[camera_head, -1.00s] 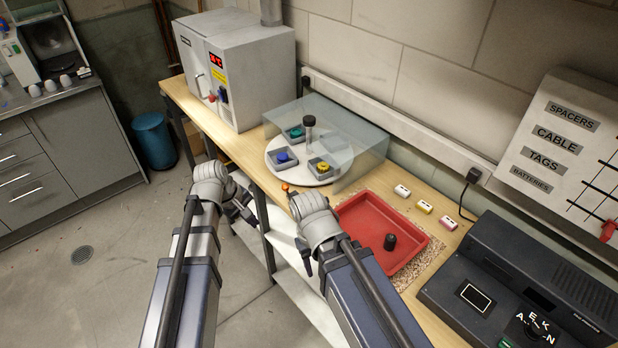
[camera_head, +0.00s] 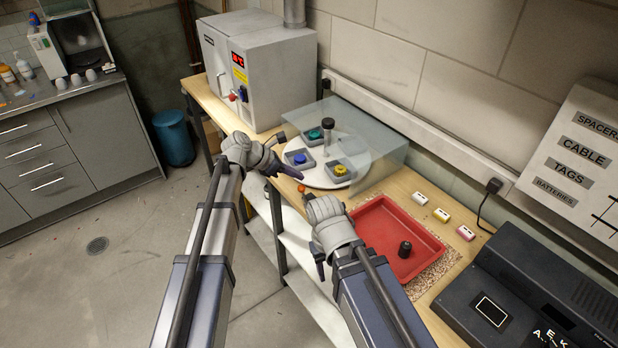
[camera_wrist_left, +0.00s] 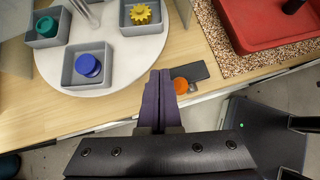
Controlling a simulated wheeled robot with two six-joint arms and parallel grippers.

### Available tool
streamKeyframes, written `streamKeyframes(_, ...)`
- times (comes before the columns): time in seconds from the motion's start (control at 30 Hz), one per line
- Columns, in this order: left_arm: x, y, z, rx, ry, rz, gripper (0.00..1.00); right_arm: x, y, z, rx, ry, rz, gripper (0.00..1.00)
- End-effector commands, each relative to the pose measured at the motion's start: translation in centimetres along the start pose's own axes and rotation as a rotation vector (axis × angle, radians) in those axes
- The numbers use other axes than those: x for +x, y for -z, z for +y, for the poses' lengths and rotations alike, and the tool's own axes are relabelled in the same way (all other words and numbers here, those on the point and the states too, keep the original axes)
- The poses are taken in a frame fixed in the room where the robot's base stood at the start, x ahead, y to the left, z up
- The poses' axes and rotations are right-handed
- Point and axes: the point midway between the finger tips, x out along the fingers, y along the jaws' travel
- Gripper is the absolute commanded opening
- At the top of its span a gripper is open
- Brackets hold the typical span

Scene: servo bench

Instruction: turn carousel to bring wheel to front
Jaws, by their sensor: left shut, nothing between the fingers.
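The carousel (camera_head: 318,183) is a round white disc with a dark-topped central post, partly under a clear cover. Grey trays on it hold a teal part (camera_head: 314,134), a blue round part (camera_head: 299,158) and a yellow toothed part (camera_head: 340,170). I cannot tell which part is the wheel. In the left wrist view, the blue part (camera_wrist_left: 88,66) and yellow part (camera_wrist_left: 140,14) lie nearest on the disc (camera_wrist_left: 135,60). My left gripper (camera_head: 301,177) is shut and empty at the disc's front edge, apparently not touching a tray. My right gripper (camera_head: 319,265) hangs before the bench; its fingers are unclear.
An orange knob (camera_wrist_left: 180,86) sits at the bench edge beside my left fingertips. A red tray (camera_head: 375,225) holding a dark cylinder (camera_head: 405,249) stands to the right. A grey oven (camera_head: 265,75) stands behind left. The clear cover (camera_head: 385,150) encloses the carousel's back.

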Motion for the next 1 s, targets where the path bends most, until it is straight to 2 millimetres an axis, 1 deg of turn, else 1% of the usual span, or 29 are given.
streamKeyframes(0.03, 1.3, 0.4, 0.1, 0.002, 0.002, 0.0, 0.0, 1.2, 0.1, -0.1, 0.0, 0.0, 0.0, 0.5)
streamKeyframes(0.1, 2.7, 0.4, 0.0, 0.004, 0.002, 0.0, 0.0, 2.2, 0.1, -0.2, 0.0, 0.0, 0.0, 0.5)
streamKeyframes(0.3, 6.6, 0.5, 0.1, 0.004, 0.002, 0.002, 0.0, 5.0, 0.3, -0.5, 0.0, 0.0, 0.0, 0.5)
streamKeyframes(0.47, 9.3, 0.4, 0.1, 0.004, 0.001, 0.001, 0.0, 6.8, 0.4, -0.7, 0.0, 0.0, 0.0, 0.5)
streamKeyframes(0.53, 9.7, -0.7, 0.1, 0.005, 0.002, 0.002, 0.0, 6.3, 0.4, -0.6, 0.0, 0.0, 0.0, 0.5)
streamKeyframes(0.7, 11.1, -2.1, 0.1, 0.003, 0.0, 0.001, 0.0, 6.2, 0.4, -0.6, 0.0, 0.0, 0.0, 0.5)
streamKeyframes(0.83, 11.6, -2.7, 0.0, 0.004, 0.001, 0.001, 0.0, 6.2, 0.4, -0.6, 0.0, 0.0, 0.0, 0.5)
streamKeyframes(1.0, 11.7, -2.8, 0.0, 0.003, 0.0, 0.001, 0.0, 6.2, 0.4, -0.6, 0.0, 0.0, 0.0, 0.5)
